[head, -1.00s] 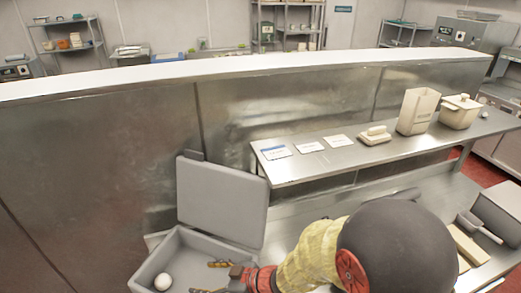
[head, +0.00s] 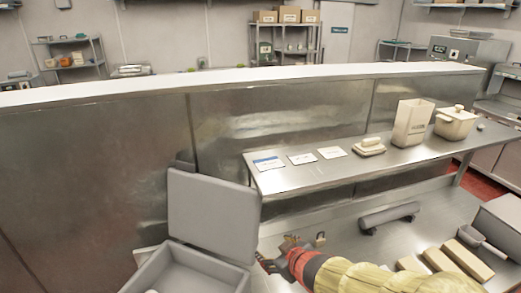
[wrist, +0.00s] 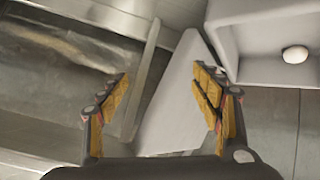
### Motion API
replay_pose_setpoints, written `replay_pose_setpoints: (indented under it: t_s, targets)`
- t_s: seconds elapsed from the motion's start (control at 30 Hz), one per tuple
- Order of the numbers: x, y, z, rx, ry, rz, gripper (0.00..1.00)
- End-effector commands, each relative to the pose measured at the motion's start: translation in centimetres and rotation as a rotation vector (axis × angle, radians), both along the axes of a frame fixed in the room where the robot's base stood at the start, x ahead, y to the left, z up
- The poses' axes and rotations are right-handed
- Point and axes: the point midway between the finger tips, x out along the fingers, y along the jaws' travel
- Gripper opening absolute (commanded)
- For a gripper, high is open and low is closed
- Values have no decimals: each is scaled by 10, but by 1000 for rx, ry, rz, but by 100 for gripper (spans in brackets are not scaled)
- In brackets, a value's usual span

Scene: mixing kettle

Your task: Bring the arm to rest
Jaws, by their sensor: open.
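My gripper (head: 300,241) is open and empty in the head view, just right of the grey box with its lid standing up. In the wrist view its two fingers (wrist: 163,108) are spread wide with nothing between them. The raised lid (head: 215,214) of the grey box shows behind the fingers in the wrist view. My arm reaches in from the bottom right of the head view.
The grey box (head: 150,272) is open; a white round object (wrist: 295,54) lies in it. A raised shelf (head: 290,182) holds cards, a butter dish (head: 369,147), a tall container (head: 412,122) and a lidded pot (head: 455,123). A grey roller-like object (head: 390,216) lies below it.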

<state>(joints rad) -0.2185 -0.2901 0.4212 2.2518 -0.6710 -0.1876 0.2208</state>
Motion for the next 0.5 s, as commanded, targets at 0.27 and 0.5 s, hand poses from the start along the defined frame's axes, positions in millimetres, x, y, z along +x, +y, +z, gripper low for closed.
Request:
replay_pose_setpoints:
  t_s: [0.27, 0.5]
  targets:
    - [-98, -136, 36, 1, 169, -464, 65]
    - [-209, -153, 31, 109, 379, -616, 65]
